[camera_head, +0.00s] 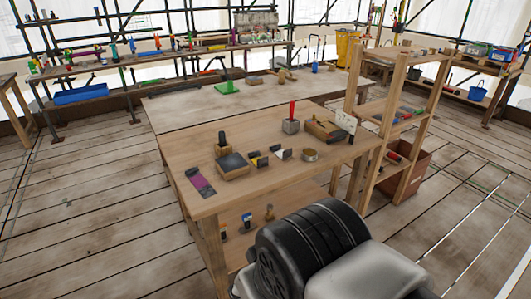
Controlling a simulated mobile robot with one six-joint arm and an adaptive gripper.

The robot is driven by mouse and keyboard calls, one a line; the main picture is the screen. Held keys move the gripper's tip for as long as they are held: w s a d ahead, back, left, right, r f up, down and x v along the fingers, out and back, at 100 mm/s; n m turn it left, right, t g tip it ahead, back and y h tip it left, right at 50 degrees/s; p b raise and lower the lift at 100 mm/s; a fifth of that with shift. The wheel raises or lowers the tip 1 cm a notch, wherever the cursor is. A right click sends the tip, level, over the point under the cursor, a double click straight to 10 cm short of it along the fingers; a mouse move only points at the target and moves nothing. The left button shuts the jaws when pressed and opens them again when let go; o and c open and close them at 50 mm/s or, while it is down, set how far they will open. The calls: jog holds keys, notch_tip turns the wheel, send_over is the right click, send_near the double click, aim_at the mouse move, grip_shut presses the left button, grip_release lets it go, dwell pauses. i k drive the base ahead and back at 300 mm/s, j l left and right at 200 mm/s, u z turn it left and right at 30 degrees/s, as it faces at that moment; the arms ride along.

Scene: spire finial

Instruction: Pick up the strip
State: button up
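A flat strip-like piece (200,181), dark at one end and purple in the middle, lies at the near left corner of the wooden workbench (270,190). It looks most like the strip, but I cannot read it clearly at this size. It lies flat and nothing covers it. A black and grey part of my own arm fills the bottom middle of the view, in front of the bench. My gripper is not in view, so its fingers and anything in them are hidden.
Near the strip are a dark-topped block (232,165), small blocks with plates (258,160), a round tin (309,155) and a grey block with a red handle (291,124). A wooden shelf rack (395,120) stands at the right. Floor left of the bench is clear.

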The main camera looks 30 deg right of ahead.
aim_at(277, 149)
jog(key=i+l+z, duration=0.2)
jog(key=i+l, duration=0.45)
jog(key=l, duration=0.15)
jog(key=i+l+z, duration=0.15)
jog(key=i+l, duration=0.5)
jog(key=i+l+z, duration=0.2)
jog(key=i+l, duration=0.4)
jog(key=i, duration=0.2)
